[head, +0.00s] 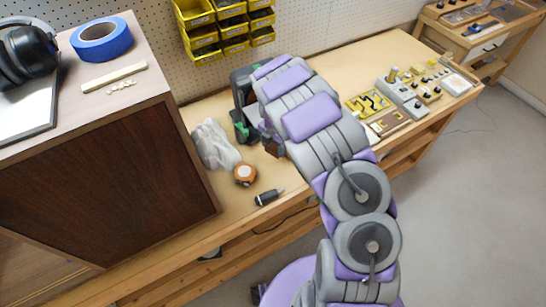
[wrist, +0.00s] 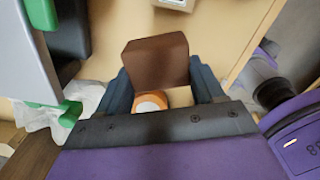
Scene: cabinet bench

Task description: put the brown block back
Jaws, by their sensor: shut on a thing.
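The brown block (wrist: 155,62) is large in the middle of the wrist view. My gripper (wrist: 160,82) is shut on it, with one dark finger at each side. In the head view my arm reaches over the bench, and the gripper (head: 269,136) shows only in part at the arm's left edge, above the bench beside a green and dark device. The block is hard to make out there. Where the block belongs cannot be told from these frames.
An orange and white round thing (head: 245,174), a grey crumpled cloth (head: 214,144) and a dark cylindrical tool (head: 269,197) lie on the bench (head: 225,217). A brown cabinet (head: 120,185) stands at left. Yellow pieces (head: 368,104) and a brown tray (head: 389,123) lie at right.

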